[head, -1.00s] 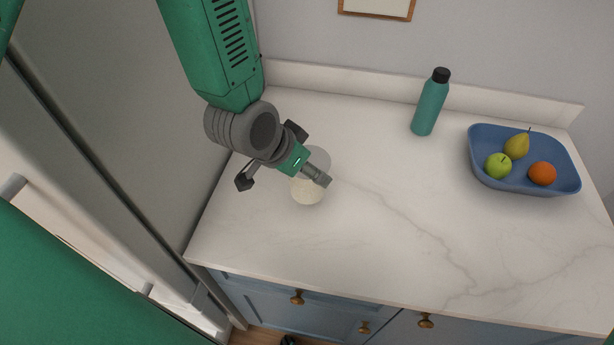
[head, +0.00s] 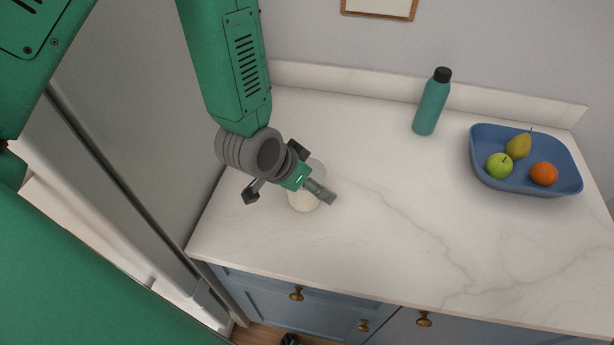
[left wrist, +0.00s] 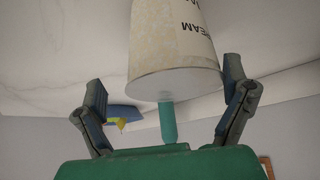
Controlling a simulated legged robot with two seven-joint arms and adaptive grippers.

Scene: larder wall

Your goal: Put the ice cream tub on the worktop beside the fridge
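The ice cream tub (head: 304,203), pale and cream coloured, stands on the marble worktop (head: 390,235) near its left end, beside the fridge (head: 120,130). My left gripper (head: 274,172) is over and beside the tub and hides much of it. In the left wrist view the tub (left wrist: 170,45) appears upside down with dark lettering, between the spread fingers of the left gripper (left wrist: 165,76). There is a gap at the left finger. The right finger overlaps the tub's edge; I cannot tell whether it touches. My right gripper is not in view.
A teal bottle (head: 431,105) stands at the back of the worktop. A blue bowl (head: 490,178) with a pear, an apple and an orange is at the right. The middle and front of the worktop are clear. Blue drawers (head: 270,300) are below.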

